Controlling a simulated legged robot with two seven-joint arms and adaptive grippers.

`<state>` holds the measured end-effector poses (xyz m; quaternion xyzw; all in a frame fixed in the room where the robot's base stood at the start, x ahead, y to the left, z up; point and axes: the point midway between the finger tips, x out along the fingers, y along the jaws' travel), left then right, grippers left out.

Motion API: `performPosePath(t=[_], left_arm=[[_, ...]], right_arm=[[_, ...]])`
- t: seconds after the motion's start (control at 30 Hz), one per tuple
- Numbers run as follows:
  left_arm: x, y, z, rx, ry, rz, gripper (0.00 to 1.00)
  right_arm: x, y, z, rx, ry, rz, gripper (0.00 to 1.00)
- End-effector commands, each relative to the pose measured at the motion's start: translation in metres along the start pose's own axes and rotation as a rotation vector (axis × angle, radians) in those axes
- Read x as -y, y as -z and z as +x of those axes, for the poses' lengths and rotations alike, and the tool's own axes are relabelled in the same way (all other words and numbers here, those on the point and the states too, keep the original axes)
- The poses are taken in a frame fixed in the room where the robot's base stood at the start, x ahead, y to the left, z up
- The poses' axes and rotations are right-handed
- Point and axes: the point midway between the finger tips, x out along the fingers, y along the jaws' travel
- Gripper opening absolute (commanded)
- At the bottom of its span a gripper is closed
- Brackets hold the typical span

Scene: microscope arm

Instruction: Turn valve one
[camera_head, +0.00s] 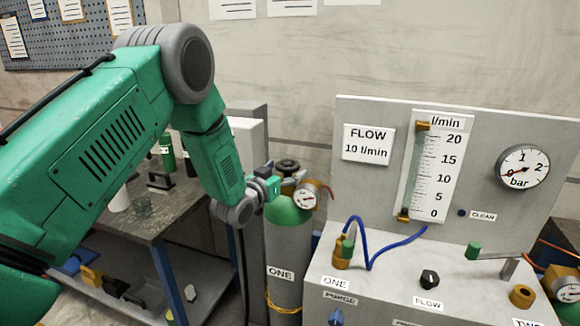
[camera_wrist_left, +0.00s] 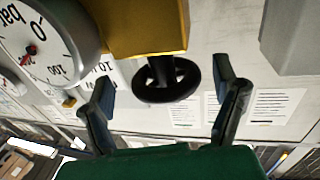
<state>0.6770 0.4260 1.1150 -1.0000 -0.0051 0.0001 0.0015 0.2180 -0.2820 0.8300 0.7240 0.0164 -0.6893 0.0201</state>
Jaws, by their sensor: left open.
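The gas cylinder labelled ONE (camera_head: 287,245) has a green shoulder and stands left of the panel. On its top is a black handwheel (camera_head: 287,165) with a brass valve body beside it. A round gauge (camera_head: 305,199) sits there too. My left gripper (camera_head: 268,186) is at the cylinder top, by the handwheel. In the left wrist view the black handwheel (camera_wrist_left: 150,88) lies between the two open fingers of my left gripper (camera_wrist_left: 164,78), apart from both. The brass body (camera_wrist_left: 145,25) and the gauge (camera_wrist_left: 38,50) show above and left. My right gripper is out of view.
The grey panel (camera_head: 365,205) right of the cylinder carries a flow meter (camera_head: 436,165), a bar gauge (camera_head: 523,167) and a blue hose (camera_head: 378,250). A green-ended lever (camera_head: 474,250) sticks out at right. A workbench (camera_head: 165,215) stands at left.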

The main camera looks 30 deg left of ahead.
Motion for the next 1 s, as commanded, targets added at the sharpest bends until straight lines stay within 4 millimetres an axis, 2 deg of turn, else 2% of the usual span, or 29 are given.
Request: performPosePath(t=[0.2,0.5,0.63,0.67,0.87,1.0], left_arm=[[0.002,-0.001,0.018,0.000,0.001,-0.002,0.81],[0.002,-0.001,0.020,0.001,0.001,-0.003,0.81],[0.001,-0.001,0.020,0.001,0.002,-0.001,0.35],[0.001,-0.001,0.020,0.001,0.002,-0.001,0.31],[0.001,0.000,0.020,-0.002,0.012,0.000,0.31],[0.001,0.000,0.021,-0.006,0.084,-0.001,0.31]], right_arm=[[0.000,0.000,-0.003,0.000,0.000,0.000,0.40],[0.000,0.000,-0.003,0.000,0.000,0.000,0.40],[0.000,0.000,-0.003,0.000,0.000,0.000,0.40],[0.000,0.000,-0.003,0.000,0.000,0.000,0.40],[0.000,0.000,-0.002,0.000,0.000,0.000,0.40],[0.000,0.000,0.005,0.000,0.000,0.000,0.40]])
